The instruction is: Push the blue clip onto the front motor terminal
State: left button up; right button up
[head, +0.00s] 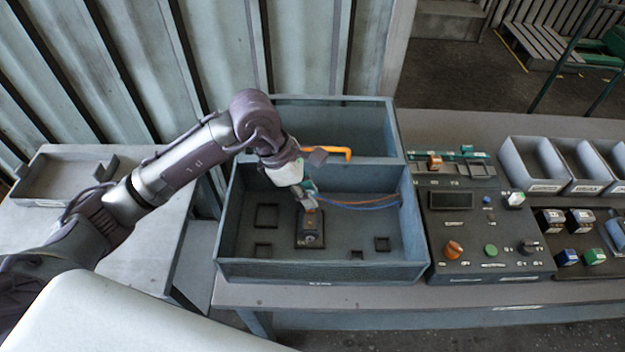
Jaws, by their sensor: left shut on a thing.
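The motor (310,231), a small dark block, stands on the floor of the open blower housing (322,271). My left gripper (306,202) reaches down from the upper left to just above and behind the motor's top. It is shut on what appears to be the blue clip, which is mostly hidden by the fingers. A blue wire (368,206) runs from the housing's right wall to the fingertips, beside an orange wire (352,201). A small orange spot shows on top of the motor. I cannot tell the terminals apart or whether the clip touches one. My right gripper is out of view.
The housing's walls stand around the motor, with square raised frames on its floor. An orange bar (334,150) is at the back divider. A control panel (480,228) with knobs stands to the right, then grey bins (536,165). A shallow tray (62,175) lies at left.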

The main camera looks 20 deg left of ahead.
pick_arm(q)
jog(key=shift+s+d+f+b, duration=0.2)
jog(key=shift+f+b, duration=0.25)
jog(key=shift+f, duration=0.05)
jog(key=shift+s+d+f+b, duration=0.2)
jog(key=shift+f+b, duration=0.25)
jog(key=shift+f, duration=0.05)
jog(key=f, duration=0.1)
jog(key=f+b, duration=0.1)
jog(key=f, duration=0.1)
jog(key=shift+w+a, duration=0.1)
jog(key=shift+a, duration=0.25)
jog(key=shift+d, duration=0.1)
jog(key=shift+b, duration=0.35)
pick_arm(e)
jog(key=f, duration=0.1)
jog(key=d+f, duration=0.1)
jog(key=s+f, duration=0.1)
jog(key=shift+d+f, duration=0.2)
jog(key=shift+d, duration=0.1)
pick_arm(q)
jog(key=shift+f+b, duration=0.2)
jog(key=shift+b, duration=0.1)
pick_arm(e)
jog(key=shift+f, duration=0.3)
